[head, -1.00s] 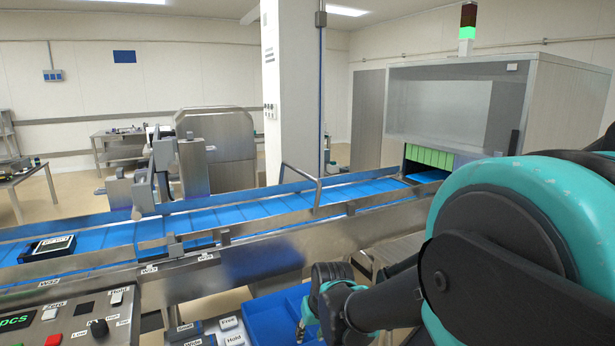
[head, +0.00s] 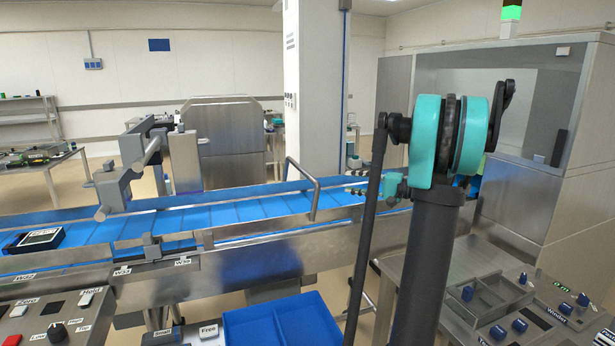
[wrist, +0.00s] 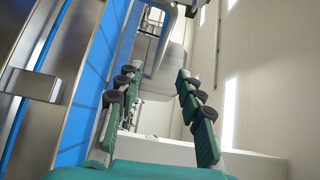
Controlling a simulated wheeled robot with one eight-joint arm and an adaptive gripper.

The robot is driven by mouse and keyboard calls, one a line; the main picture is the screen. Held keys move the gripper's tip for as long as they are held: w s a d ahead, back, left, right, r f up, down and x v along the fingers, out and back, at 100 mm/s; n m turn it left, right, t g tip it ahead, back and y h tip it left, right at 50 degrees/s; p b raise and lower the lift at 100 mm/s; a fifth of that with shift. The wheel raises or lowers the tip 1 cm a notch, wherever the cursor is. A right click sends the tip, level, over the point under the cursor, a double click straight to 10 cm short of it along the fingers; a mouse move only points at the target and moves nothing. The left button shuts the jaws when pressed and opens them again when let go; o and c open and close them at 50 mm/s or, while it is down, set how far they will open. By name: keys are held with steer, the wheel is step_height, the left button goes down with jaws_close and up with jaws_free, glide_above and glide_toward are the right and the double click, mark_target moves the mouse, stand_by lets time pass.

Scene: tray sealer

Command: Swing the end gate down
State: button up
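The end gate appears to be the bent grey bar (head: 314,200) standing up over the blue conveyor in the head view. Its top leans to the left. My gripper (head: 352,182) is to the right of this bar, pointing left and apart from it; my arm partly hides it. In the wrist view my gripper (wrist: 155,78) is open, with nothing between its green fingers and dark pads. A bent grey bar (wrist: 166,42), seemingly the same gate, shows beyond the fingertips.
The blue belt (head: 215,215) runs between metal rails, with a dark device (head: 35,240) at its left. A sealer cabinet (head: 560,190) stands at the right. A blue two-part bin (head: 275,325) and control panels (head: 550,310) lie in front.

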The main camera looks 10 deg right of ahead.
mark_target(307, 175)
steer(key=x, duration=1.7)
steer(key=shift+w+r, duration=0.1)
steer(key=shift+r, duration=0.2)
steer(key=shift+c, duration=0.6)
jaws_close()
